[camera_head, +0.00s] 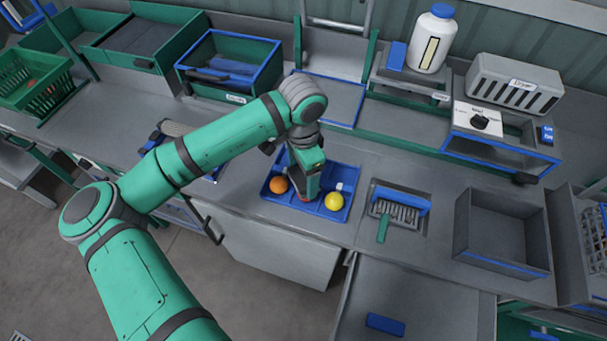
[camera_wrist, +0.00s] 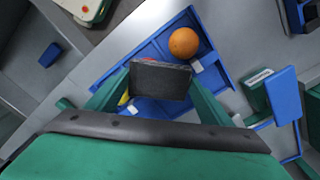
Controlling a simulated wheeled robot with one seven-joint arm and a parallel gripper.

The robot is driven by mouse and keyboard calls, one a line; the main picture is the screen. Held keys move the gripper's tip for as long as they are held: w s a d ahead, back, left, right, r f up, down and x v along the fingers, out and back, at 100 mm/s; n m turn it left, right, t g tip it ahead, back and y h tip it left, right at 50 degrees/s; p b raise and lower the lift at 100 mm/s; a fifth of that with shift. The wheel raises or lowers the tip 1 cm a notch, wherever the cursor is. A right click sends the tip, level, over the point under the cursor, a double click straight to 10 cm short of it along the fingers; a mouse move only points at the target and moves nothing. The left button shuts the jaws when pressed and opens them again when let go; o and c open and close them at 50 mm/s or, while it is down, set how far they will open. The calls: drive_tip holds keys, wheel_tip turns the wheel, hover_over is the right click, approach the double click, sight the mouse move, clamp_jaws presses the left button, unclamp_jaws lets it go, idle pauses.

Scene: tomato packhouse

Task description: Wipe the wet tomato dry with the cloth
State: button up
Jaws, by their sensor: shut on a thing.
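My gripper (camera_wrist: 160,95) points down over the blue tray (camera_head: 277,196) on the bench. Its green fingers are shut on a dark grey, block-shaped pad (camera_wrist: 160,80), which looks like the cloth. A sliver of a red tomato (camera_wrist: 148,60) shows just beyond the pad's edge; the rest is hidden, and I cannot tell whether they touch. In the head view, red (camera_head: 303,201) also shows low at the fingertips. An orange tomato (camera_head: 279,185) lies left of my gripper and a yellow one (camera_head: 334,201) lies right, both in the tray. No wetness can be made out.
A brush in a holder (camera_head: 399,210) and an open grey bin (camera_head: 503,232) stand right of the tray. A blue-rimmed crate (camera_head: 229,69) is behind it. A blue block (camera_head: 385,324) lies in the lower grey area.

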drive_tip(key=shift+s, duration=0.1)
drive_tip(key=shift+s+d, duration=0.35)
drive_tip(key=shift+s, duration=0.3)
drive_tip(key=shift+s+d, duration=0.3)
drive_tip(key=shift+s, duration=0.3)
drive_tip(key=shift+s+d, duration=0.35)
drive_tip(key=shift+s, duration=0.3)
drive_tip(key=shift+w, duration=0.1)
drive_tip(key=shift+w+a, duration=0.35)
drive_tip(key=shift+w, duration=0.3)
drive_tip(key=shift+w+a, duration=0.3)
drive_tip(key=shift+w, duration=0.3)
drive_tip(key=shift+w+a, duration=0.35)
drive_tip(key=shift+w, duration=0.3)
drive_tip(key=shift+r, duration=0.1)
drive_tip(key=shift+r, duration=2.9)
